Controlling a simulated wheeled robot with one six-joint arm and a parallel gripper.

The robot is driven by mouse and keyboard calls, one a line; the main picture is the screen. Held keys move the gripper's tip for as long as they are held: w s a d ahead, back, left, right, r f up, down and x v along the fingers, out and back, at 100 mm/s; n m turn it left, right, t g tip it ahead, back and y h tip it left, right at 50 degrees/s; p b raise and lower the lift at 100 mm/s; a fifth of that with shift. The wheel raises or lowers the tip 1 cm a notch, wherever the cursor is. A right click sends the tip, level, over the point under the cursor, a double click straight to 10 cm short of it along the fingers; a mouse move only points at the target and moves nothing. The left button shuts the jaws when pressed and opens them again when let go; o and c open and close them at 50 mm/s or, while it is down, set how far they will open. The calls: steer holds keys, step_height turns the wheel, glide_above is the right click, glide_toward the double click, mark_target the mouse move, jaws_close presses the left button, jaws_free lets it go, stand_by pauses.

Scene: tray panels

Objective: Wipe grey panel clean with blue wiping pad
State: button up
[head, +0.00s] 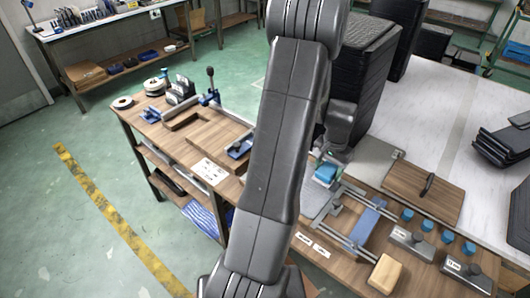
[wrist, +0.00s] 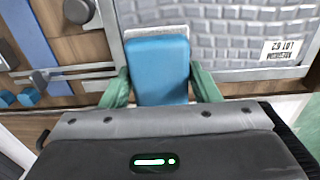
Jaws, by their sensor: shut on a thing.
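The blue wiping pad (wrist: 158,68) is held between the two green fingers of my gripper (wrist: 160,85) in the wrist view. Its far end has a pale grey edge. In the head view the blue pad (head: 325,172) shows just right of my arm, at the far end of the grey panel (head: 314,199). In the wrist view the grey panel (wrist: 235,48) has a raised block pattern, a metal frame and a white lot label at right. The pad overlaps the panel's near edge; I cannot tell whether it touches. My arm hides part of the panel in the head view.
A blue strip (head: 367,222) and metal rails lie right of the panel. A wooden board with a handle (head: 424,190), several blue blocks, grey weights (head: 411,243) and a tan block (head: 385,274) crowd the bench further right. Black stacked trays (head: 362,75) stand behind.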

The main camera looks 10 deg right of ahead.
steer(key=shift+d+r+p, duration=0.1)
steer(key=shift+r+p, duration=1.2)
steer(key=shift+r, duration=1.1)
